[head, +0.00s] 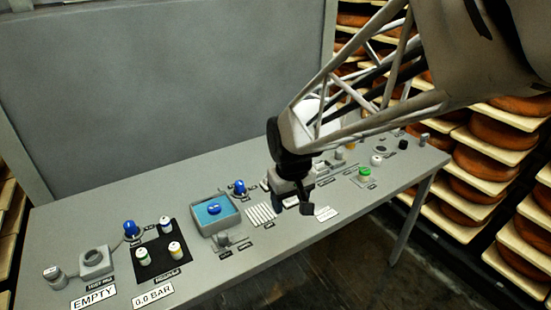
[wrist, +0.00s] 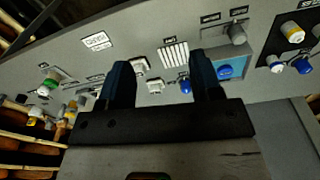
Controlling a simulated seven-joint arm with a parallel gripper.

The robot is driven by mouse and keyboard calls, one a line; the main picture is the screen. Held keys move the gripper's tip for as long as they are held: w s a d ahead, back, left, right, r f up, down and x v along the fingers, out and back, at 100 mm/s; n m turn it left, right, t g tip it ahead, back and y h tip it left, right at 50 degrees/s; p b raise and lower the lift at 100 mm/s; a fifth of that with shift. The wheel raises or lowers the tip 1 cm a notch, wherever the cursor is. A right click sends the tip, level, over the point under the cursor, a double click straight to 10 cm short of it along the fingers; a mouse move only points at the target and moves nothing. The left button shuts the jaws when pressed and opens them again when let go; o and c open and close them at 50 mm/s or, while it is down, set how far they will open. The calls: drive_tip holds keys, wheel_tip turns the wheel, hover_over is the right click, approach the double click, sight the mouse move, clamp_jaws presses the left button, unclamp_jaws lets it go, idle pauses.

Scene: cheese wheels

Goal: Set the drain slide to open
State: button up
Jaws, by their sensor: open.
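My gripper (head: 306,200) hangs above the middle of the grey console, pointing down. In the wrist view its two dark fingers (wrist: 161,72) stand wide apart with nothing between them. Beyond the fingers, small white block-like fittings (wrist: 140,65) lie on the panel near the left finger; in the head view my arm hides most of that spot. A grey fitting with a knob (wrist: 237,33) sits near the blue basin, also in front of it in the head view (head: 227,240). The labels are too small to read, so I cannot tell which fitting is the drain slide or its setting.
Left of my gripper are a slotted grille (head: 261,214), a blue basin (head: 233,222), blue knobs (head: 130,228) and a black mat (head: 158,275) with several small bottles. A green button (head: 364,173) is to the right. Shelves of cheese wheels (head: 478,155) stand beyond the console.

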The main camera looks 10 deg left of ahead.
sight(222, 233)
drive_tip(key=a+f+n, duration=0.1)
drive_tip(key=a+f, duration=0.2)
drive_tip(key=a, duration=0.3)
drive_tip(key=a+f+n, duration=0.1)
drive_tip(key=a+f, duration=0.2)
drive_tip(key=a, duration=0.3)
drive_tip(key=s+a+f+n, duration=0.1)
drive_tip(key=a+f, duration=0.2)
drive_tip(key=a, duration=0.3)
drive_tip(key=shift+s+a+f+n+g, duration=0.1)
drive_tip(key=shift+a+f+n+g, duration=0.15)
drive_tip(key=shift+a+n+g, duration=0.05)
drive_tip(key=shift+f, duration=0.2)
drive_tip(key=shift+f, duration=3.7)
drive_tip(key=shift+c, duration=0.4)
clamp_jaws()
